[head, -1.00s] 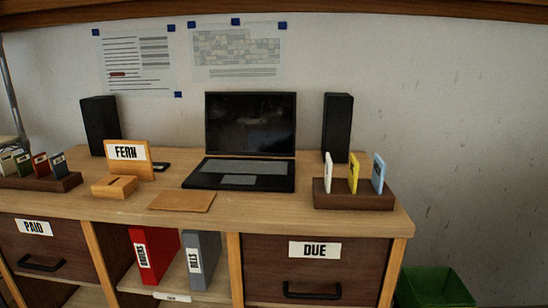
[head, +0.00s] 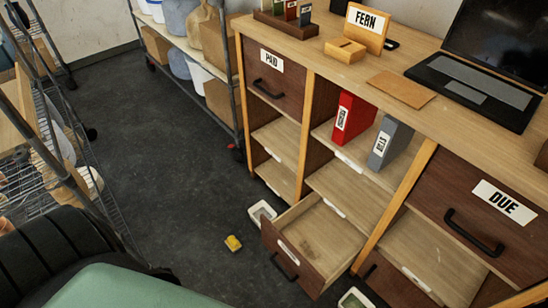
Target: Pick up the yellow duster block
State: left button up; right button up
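A small yellow block (head: 233,243), which looks like the duster block, lies on the dark floor left of the desk. It is in front of an open, empty-looking lower drawer (head: 325,232) and apart from it. Its fine detail is too small to tell. Neither of my grippers is in the head view.
A small white tray (head: 262,213) is by the open drawer's left side. Another small container (head: 356,299) shows at the bottom edge. A wire rack (head: 72,175) stands at left, a storage shelf (head: 190,57) at the back. The floor (head: 150,130) between them is clear.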

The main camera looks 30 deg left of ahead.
aim_at(232, 242)
jog(key=l+u, duration=0.1)
jog(key=u, duration=0.35)
jog(key=l+u, duration=0.1)
jog(key=u, duration=0.35)
jog(key=k+j, duration=0.05)
